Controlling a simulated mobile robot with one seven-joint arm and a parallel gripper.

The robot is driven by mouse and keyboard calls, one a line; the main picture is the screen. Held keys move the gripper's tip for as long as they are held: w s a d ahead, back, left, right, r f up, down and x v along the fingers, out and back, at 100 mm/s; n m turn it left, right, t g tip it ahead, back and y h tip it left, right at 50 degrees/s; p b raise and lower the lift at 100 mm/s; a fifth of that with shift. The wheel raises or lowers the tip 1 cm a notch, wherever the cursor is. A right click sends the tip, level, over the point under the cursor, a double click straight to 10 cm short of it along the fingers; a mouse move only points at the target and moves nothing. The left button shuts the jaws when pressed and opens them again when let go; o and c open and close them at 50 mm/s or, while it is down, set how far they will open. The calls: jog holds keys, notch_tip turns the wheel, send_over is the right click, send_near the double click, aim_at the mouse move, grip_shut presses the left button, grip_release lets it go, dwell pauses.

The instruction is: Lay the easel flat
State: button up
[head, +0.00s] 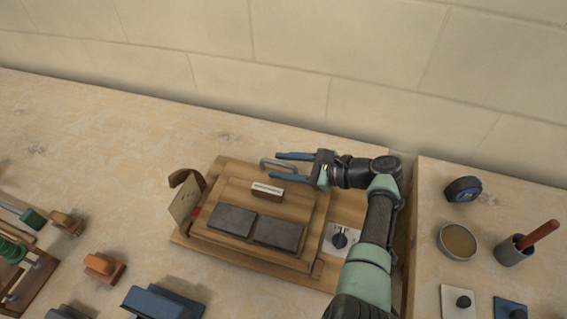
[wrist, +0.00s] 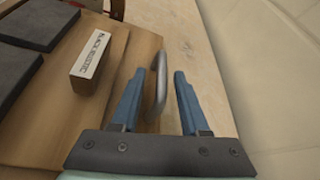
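The easel is a wooden panel (head: 235,195) with two dark slabs, a labelled block (head: 268,189) and a grey metal handle (head: 268,162) at its far edge. It sits over a larger wooden base (head: 222,254); the panel looks raised at the far side, but its exact tilt is hard to tell. My gripper (head: 272,166) is at the handle. In the wrist view, the open fingers (wrist: 159,74) stand on either side of the handle (wrist: 158,75), with visible gaps. The labelled block (wrist: 92,62) is left of the fingers.
A tan plate (head: 186,201) with a brown curved piece stands at the base's left side. A dial (head: 340,238) is at its right. Orange (head: 104,267) and blue (head: 160,302) items lie in front. A cup with a red-handled tool (head: 514,250) stands right. The back left counter is clear.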

jog(key=shift+r, duration=0.2)
jog(key=v, duration=1.3)
